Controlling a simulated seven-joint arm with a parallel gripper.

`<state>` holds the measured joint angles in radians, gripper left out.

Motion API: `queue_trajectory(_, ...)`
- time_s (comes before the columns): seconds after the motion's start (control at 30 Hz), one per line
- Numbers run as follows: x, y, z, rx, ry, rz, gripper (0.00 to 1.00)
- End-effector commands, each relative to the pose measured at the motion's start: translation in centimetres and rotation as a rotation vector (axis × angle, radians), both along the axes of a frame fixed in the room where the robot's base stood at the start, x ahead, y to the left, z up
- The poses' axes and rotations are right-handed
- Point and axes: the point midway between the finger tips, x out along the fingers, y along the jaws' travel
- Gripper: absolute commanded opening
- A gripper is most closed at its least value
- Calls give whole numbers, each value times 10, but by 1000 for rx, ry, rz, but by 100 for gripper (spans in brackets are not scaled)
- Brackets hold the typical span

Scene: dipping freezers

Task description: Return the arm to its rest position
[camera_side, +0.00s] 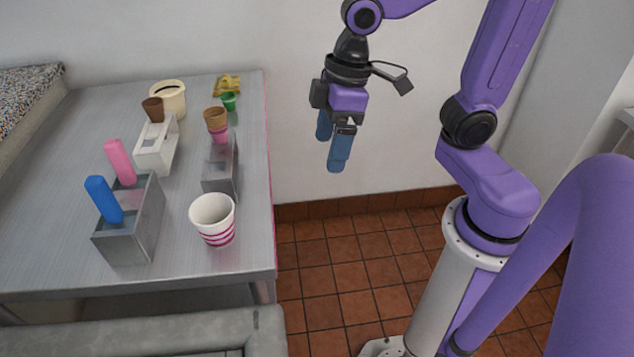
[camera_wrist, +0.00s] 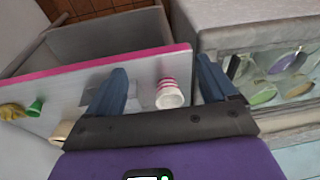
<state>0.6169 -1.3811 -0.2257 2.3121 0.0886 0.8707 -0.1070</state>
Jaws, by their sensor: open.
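My gripper (camera_side: 332,142) hangs in the air to the right of the metal table (camera_side: 60,240), fingers pointing down. Its two blue fingers are apart with nothing between them, touching nothing. In the wrist view my gripper (camera_wrist: 163,78) also shows spread fingers. The white cup with pink stripes (camera_wrist: 168,95) appears between them there, but it stands well away on the table; it is at the table's front right in the side view (camera_side: 213,219).
A metal box (camera_side: 130,232) holds pink and blue upright handles. A white holder (camera_side: 155,151) carries a brown cone; a metal holder (camera_side: 221,172) has a cone above it. A cream tub (camera_side: 169,97), green cup (camera_side: 229,102) and yellow packet (camera_side: 227,85) stand behind. Air around my gripper is clear.

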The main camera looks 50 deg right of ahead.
Motion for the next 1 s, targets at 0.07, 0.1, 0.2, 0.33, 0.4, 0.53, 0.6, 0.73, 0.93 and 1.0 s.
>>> queue_trajectory(0.07,-21,-6,-6,-25,13,48,86)
queue_trajectory(0.1,-31,-9,-9,-39,18,71,86)
queue_trajectory(0.2,-55,-19,-17,-73,31,128,86)
queue_trajectory(0.33,-82,-31,-25,-113,40,196,86)
queue_trajectory(0.4,-94,-37,-29,-131,43,225,86)
queue_trajectory(0.53,-107,-45,-33,-153,45,262,86)
queue_trajectory(0.6,-111,-47,-34,-161,45,271,86)
queue_trajectory(0.73,-113,-48,-35,-165,46,277,86)
queue_trajectory(0.93,-113,-48,-35,-164,45,276,86)
queue_trajectory(1.0,-113,-48,-35,-164,45,276,86)
